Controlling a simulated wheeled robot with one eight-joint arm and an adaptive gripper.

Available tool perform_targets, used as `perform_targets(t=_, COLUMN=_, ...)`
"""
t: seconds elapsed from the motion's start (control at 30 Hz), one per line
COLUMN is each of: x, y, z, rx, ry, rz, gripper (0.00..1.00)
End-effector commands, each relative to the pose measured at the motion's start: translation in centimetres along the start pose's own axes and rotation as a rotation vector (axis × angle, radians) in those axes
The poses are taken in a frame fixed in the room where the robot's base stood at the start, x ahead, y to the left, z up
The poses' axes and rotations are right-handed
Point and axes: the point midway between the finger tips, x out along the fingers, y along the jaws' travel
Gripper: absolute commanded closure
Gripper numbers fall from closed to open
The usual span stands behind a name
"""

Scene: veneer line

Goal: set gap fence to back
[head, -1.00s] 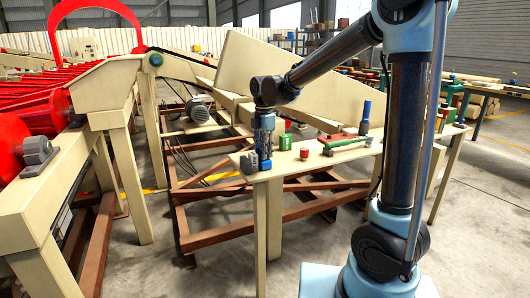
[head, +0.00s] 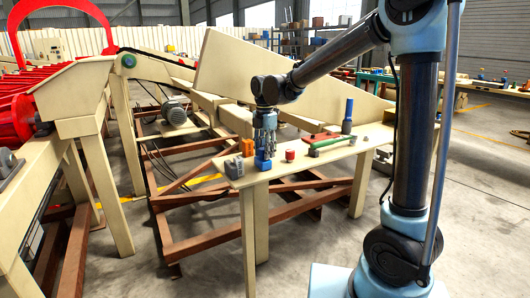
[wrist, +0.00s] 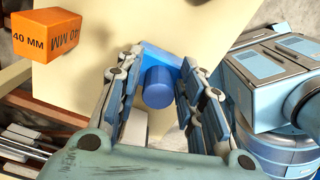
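A blue block with a round blue knob (wrist: 158,88) shows between my fingers in the wrist view. I cannot tell whether it is the gap fence; no part is clearly labelled as such. My gripper (head: 264,150) points down over the left end of the cream table (head: 335,153). It also shows in the wrist view (wrist: 160,95), with its fingers apart on either side of the knob and slim gaps beside it.
On the table are a small block (head: 233,167), a red round piece (head: 290,155), a green-handled tool (head: 330,142) and a dark blue upright bottle shape (head: 347,117). A red roller conveyor (head: 60,92) stands at left. Floor in front is open.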

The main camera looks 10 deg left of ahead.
Motion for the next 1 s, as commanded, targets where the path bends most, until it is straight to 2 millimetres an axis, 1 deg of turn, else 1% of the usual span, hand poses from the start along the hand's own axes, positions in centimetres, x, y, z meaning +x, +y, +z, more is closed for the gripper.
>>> perform_targets(t=0.33, x=0.0, y=0.0, z=-0.4, rx=-0.004, ry=0.003, rz=-0.001, gripper=0.54)
perform_targets(t=0.47, x=-0.7, y=0.0, z=-0.4, rx=-0.004, ry=0.003, rz=-0.001, gripper=0.54)
perform_targets(t=0.57, x=-1.9, y=0.0, z=-0.4, rx=-0.004, ry=0.003, rz=-0.001, gripper=0.54)
perform_targets(t=0.8, x=-6.3, y=0.0, z=-0.3, rx=-0.004, ry=0.003, rz=-0.001, gripper=0.54)
perform_targets(t=1.0, x=-9.5, y=0.0, z=-0.2, rx=-0.004, ry=0.003, rz=-0.001, gripper=0.54)
